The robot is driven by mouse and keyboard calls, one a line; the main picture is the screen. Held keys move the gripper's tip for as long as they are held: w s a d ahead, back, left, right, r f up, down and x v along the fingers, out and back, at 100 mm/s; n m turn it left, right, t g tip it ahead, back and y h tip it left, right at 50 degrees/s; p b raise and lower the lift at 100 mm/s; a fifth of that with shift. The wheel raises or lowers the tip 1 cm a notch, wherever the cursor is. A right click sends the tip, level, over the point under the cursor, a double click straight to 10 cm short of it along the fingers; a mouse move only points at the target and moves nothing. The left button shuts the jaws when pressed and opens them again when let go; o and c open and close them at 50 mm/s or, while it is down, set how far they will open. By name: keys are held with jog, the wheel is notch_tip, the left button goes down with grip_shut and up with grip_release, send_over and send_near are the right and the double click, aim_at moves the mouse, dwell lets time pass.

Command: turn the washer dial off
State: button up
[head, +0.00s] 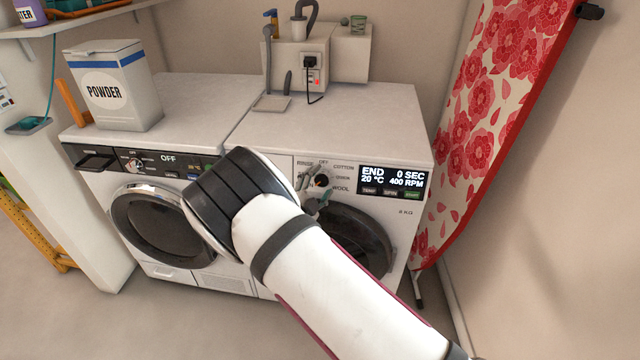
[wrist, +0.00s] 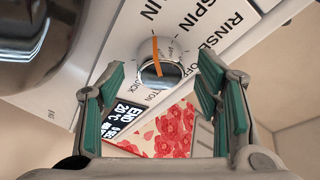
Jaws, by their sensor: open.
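The washer dial (head: 321,180) is on the right-hand machine's front panel, ringed by labels including RINSE, OFF, COTTON, QUICK and WOOL. In the wrist view the dial (wrist: 160,68) is a round silver knob with an orange line across it. The line reaches out toward the SPIN side, away from COTTON. The washer display (head: 392,180) reads END, 0 SEC, 20 °C, 400 RPM. My gripper (head: 313,192) is at the panel by the dial, partly hidden by my arm. In the wrist view my gripper (wrist: 160,75) is open, its green-padded fingers either side of the dial. I see no contact.
The left machine (head: 166,225) has its own panel with OFF on its display. A powder box (head: 118,95) stands on top of it. A patterned ironing board (head: 480,120) leans at the right. A wall box with a plug (head: 309,62) is behind the washer.

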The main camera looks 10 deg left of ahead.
jog(key=shift+w+d, duration=0.15)
jog(key=shift+w, duration=0.2)
jog(key=shift+c, duration=0.5)
jog(key=c, duration=1.1)
jog(key=shift+o, duration=0.2)
